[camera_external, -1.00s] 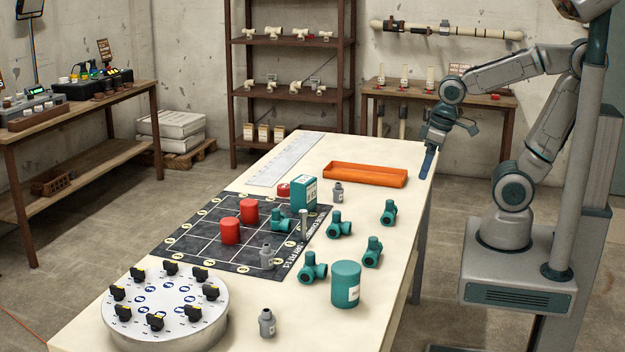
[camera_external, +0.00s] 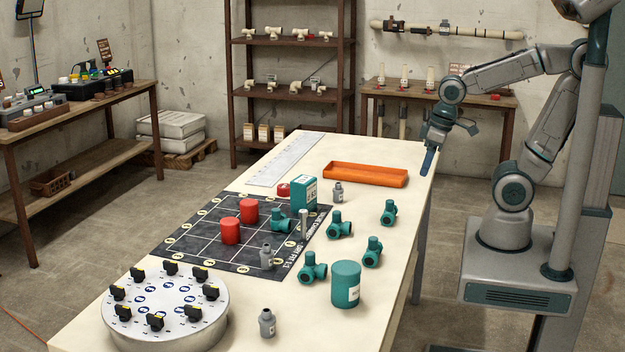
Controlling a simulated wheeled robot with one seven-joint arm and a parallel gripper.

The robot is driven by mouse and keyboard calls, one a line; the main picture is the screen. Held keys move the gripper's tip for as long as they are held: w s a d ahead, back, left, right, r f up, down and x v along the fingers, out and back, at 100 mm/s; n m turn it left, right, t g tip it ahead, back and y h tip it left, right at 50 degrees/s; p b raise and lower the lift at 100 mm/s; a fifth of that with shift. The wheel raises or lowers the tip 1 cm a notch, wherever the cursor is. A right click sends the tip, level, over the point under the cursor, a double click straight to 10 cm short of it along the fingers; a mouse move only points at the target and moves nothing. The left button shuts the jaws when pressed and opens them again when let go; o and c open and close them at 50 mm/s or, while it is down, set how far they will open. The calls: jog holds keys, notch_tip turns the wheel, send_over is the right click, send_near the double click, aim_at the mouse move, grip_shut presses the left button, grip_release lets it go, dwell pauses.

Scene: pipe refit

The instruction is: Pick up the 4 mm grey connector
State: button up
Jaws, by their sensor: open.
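Three small grey connectors stand upright on the cream table (camera_external: 385,300). One grey connector (camera_external: 338,192) is near the orange tray, one grey connector (camera_external: 267,256) is on the front edge of the dark grid mat, and one grey connector (camera_external: 267,323) is near the table's front, right of the round dial plate. Their sizes cannot be read, so I cannot tell which is 4 mm. My gripper (camera_external: 428,163) is open and empty, pointing down by the table's far right edge, apart from all three connectors.
An orange tray (camera_external: 365,175) lies at the back. Several teal fittings (camera_external: 340,226) and a teal canister (camera_external: 345,285) stand on the right half. Red cylinders (camera_external: 230,231), a teal box (camera_external: 304,192) and a metal pin (camera_external: 304,224) are on the mat (camera_external: 190,238). The dial plate (camera_external: 165,305) is at front left.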

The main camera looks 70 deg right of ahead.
jog(key=w+a+r+n, duration=0.4)
jog(key=w+n, duration=0.1)
jog(key=w, duration=0.5)
jog(key=n+g, duration=0.3)
jog(key=n, duration=1.1)
send_over(267, 245)
notch_tip(267, 245, down, 9)
notch_tip(267, 245, down, 7)
jog(key=shift+a+f, duration=0.15)
jog(key=shift+w+d+f+p, duration=0.15)
jog(key=shift+f+p, duration=0.5)
jog(key=shift+f, duration=2)
jog(key=c, duration=1)
